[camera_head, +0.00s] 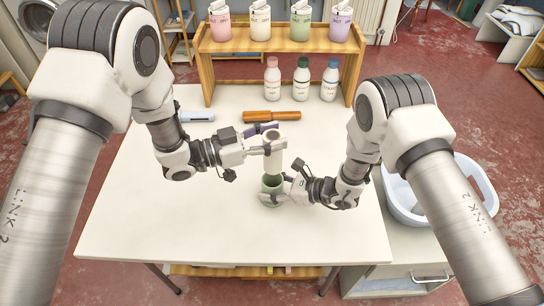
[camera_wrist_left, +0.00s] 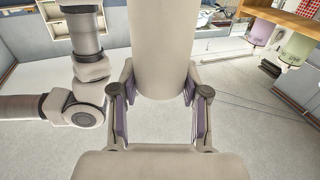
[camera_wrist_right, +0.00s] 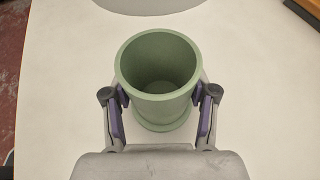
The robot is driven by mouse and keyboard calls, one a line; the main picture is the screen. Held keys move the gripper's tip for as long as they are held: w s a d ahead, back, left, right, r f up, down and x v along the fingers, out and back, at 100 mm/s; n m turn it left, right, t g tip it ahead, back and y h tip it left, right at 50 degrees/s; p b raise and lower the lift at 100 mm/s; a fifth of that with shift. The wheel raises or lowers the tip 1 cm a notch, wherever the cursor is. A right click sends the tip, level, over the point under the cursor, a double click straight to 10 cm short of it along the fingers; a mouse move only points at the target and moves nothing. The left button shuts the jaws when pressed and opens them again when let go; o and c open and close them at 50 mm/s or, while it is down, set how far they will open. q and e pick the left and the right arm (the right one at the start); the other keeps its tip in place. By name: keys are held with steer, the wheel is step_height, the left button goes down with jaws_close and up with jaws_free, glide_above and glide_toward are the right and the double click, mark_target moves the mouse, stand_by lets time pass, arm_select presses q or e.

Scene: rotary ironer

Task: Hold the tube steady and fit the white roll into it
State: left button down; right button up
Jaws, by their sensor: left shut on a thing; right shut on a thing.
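The green tube (camera_head: 271,184) stands upright on the white table, its open top facing up. It fills the middle of the right wrist view (camera_wrist_right: 158,85), and its inside looks empty. My right gripper (camera_head: 273,196) is shut on the tube from the right, one finger on each side (camera_wrist_right: 160,97). The white roll (camera_head: 273,157) is upright just above the tube, its lower end near the tube's mouth. My left gripper (camera_head: 268,143) is shut around the roll, which also shows between the fingers in the left wrist view (camera_wrist_left: 162,50).
Several bottles (camera_head: 302,80) stand by the wooden shelf (camera_head: 275,46). The table's (camera_head: 150,225) front left is clear. A white basin (camera_head: 470,185) is at the right.

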arm_select(q)
steer(key=shift+f, duration=2)
steer(key=shift+f, duration=0.6)
steer(key=c, duration=0.6)
jaws_free()
steer(key=shift+r, duration=0.25)
steer(key=v, duration=1.2)
steer(key=shift+s+r, duration=0.1)
steer(key=shift+r, duration=0.3)
